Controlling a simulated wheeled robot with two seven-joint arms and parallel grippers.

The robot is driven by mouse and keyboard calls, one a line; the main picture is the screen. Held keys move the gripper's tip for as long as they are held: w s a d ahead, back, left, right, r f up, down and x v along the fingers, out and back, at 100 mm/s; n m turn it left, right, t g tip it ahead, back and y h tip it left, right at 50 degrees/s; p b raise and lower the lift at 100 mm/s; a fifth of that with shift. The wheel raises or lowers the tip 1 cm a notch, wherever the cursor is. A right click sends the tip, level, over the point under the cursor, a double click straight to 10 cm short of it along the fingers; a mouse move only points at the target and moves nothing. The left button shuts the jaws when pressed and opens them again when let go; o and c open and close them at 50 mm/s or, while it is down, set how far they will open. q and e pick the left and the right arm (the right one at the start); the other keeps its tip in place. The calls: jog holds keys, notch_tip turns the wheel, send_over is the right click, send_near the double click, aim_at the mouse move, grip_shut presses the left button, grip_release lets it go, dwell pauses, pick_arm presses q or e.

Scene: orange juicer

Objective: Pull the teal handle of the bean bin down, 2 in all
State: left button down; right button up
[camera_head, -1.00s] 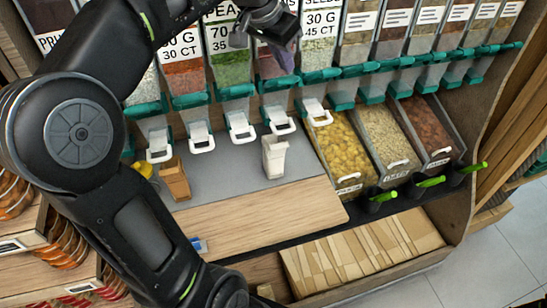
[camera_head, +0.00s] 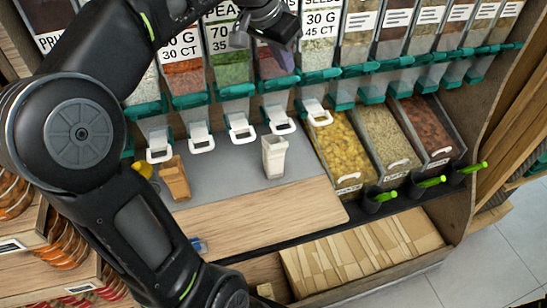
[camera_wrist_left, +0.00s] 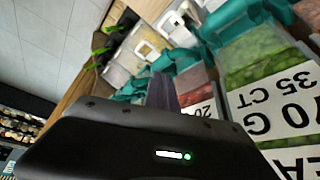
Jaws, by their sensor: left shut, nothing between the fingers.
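The bean bin (camera_head: 271,66) with dark reddish contents is one of the clear dispensers in the back row, partly hidden behind my left gripper. Its teal handle (camera_head: 279,84) runs across its lower front, above a white-rimmed chute. My left gripper (camera_head: 284,56) is shut and empty in front of the bin, above the handle; I cannot tell if it touches the bin. In the left wrist view the shut fingers (camera_wrist_left: 161,92) point toward the teal parts and a bin with red contents (camera_wrist_left: 190,85). My right gripper is not in view.
Open bins (camera_head: 345,150) with green-handled scoops are at the right. Neighbouring dispensers with teal handles (camera_head: 235,91) stand close on both sides.

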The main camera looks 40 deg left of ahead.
pick_arm(q)
jog(key=shift+f, duration=0.1)
jog(key=shift+f+b, duration=0.7)
jog(key=shift+f, duration=0.05)
jog(key=f+b, duration=0.2)
jog(key=f, duration=0.1)
jog(key=d+f+b, duration=0.1)
jog(key=b, duration=0.1)
jog(key=shift+s+f, duration=0.35)
dwell(0.5)
jog(key=r+p, duration=0.3)
jog(key=r, duration=0.1)
jog(key=a+r+p, duration=0.1)
jog(key=r+p, duration=0.1)
jog(key=shift+w+r+p, duration=0.15)
jog(key=shift+w+p, duration=0.2)
dwell(0.4)
